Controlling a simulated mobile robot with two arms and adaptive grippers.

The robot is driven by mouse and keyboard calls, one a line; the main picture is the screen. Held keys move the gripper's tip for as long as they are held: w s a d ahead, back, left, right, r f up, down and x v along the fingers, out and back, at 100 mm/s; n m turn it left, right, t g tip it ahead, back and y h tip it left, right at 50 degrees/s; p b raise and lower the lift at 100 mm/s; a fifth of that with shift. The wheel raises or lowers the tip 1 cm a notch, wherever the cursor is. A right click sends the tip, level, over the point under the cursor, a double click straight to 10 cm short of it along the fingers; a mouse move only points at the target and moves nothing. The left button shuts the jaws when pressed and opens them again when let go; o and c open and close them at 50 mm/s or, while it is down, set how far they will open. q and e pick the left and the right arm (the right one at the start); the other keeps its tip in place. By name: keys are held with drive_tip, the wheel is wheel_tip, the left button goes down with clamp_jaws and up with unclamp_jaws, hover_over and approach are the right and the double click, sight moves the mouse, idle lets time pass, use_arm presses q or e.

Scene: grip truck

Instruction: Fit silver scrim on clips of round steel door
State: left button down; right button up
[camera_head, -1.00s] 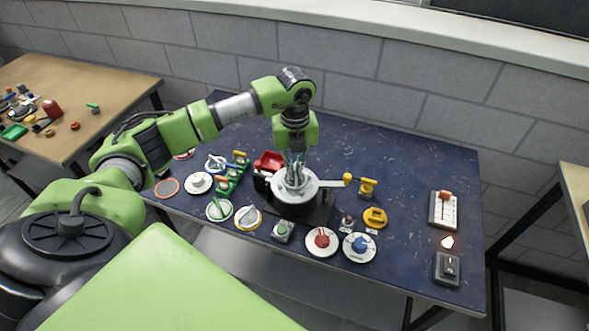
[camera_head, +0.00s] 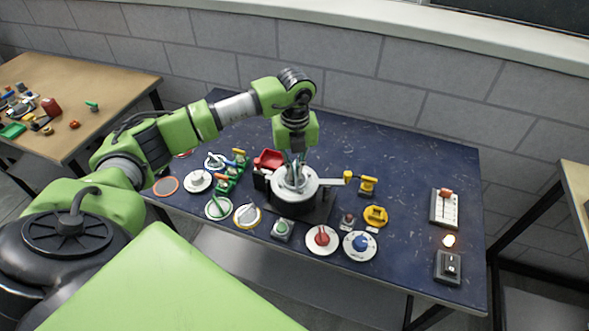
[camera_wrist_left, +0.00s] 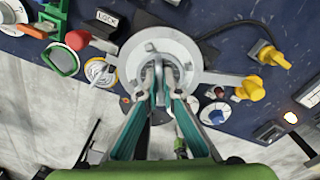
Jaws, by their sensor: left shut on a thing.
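My left gripper (camera_wrist_left: 159,88) points down over the round steel door (camera_head: 313,184), which sits on a black drum-shaped body on the blue table. In the left wrist view the gripper's grey fingertips close on a silver piece, seemingly the silver scrim (camera_wrist_left: 172,76), inside the steel ring (camera_wrist_left: 187,46). The fingers hide much of the piece, and I cannot tell whether it touches the clips. My right gripper is not in view.
White discs with handles, including a red-handled one (camera_head: 322,240) and a blue-knobbed one (camera_head: 359,245), lie in front. A yellow-handled part (camera_head: 367,185) stands right.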

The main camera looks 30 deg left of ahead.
use_arm(q)
drive_tip(key=shift+f, duration=0.2)
idle(0.6)
drive_tip(key=c, duration=2.2)
unclamp_jaws()
drive_tip(key=shift+o, duration=0.9)
drive_tip(key=shift+o, duration=0.9)
drive_tip(key=shift+r+p, duration=2.4)
drive_tip(key=shift+r, duration=1.4)
